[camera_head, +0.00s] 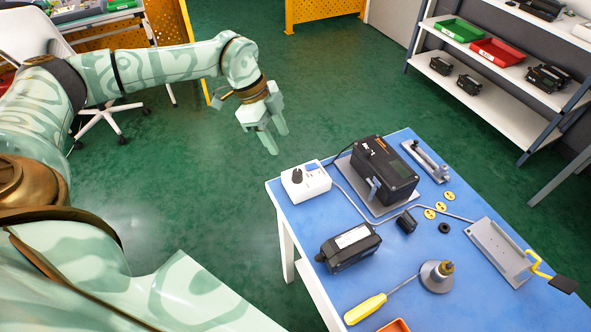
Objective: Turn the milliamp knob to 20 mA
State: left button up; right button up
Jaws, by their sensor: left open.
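The milliamp source is likely the small white box (306,182) at the near-left corner of the blue table. A black knob (297,175) stands on its top, beside a blue display (312,167). The knob's scale and setting are too small to read. My left gripper (274,142) is open and empty, pointing down over the green floor. In the picture it is up and to the left of the white box, apart from it. My right gripper is not in view.
On the blue table (408,258) are a large black positioner (384,168), a smaller black unit (348,246), a yellow-handled screwdriver (366,308), yellow discs and a grey bracket (497,250). A tube runs from the white box. Shelves (490,85) stand behind right. Floor left of the table is clear.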

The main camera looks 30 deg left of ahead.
aim_at(296, 172)
pick_arm(q)
jog(key=b+x, duration=0.2)
jog(key=x, duration=0.9)
jog(key=shift+d+f, duration=0.25)
jog(key=shift+f, duration=0.05)
jog(key=c, duration=1)
